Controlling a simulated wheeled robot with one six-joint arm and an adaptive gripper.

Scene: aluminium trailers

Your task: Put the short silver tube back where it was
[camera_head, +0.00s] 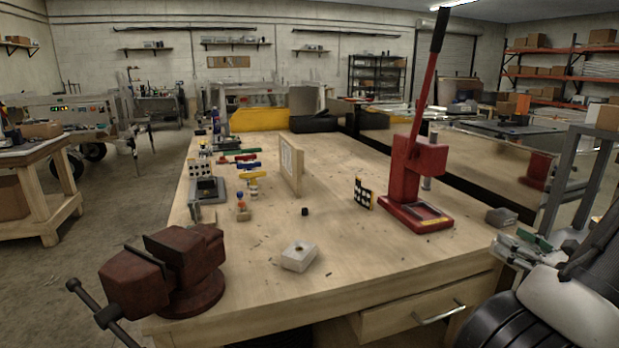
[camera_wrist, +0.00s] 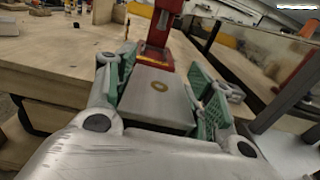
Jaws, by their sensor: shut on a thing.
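My gripper (camera_wrist: 160,95) has its green finger pads on both sides of a grey block (camera_wrist: 172,107) with a round, brass-coloured ring or hole in its top face. It is shut on this block. In the head view my gripper (camera_head: 528,243) is at the right front corner of the workbench, with a grey block (camera_head: 501,216) just at its fingertips. A short silver upright cylinder (camera_head: 427,182) shows just right of the red press column; I cannot tell whether it is the short silver tube.
The red press (camera_head: 411,190) with its tall lever stands on the workbench (camera_head: 350,260), beyond my gripper. A dark red vise (camera_head: 170,270) is at the front left. The front right bench top is mostly clear.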

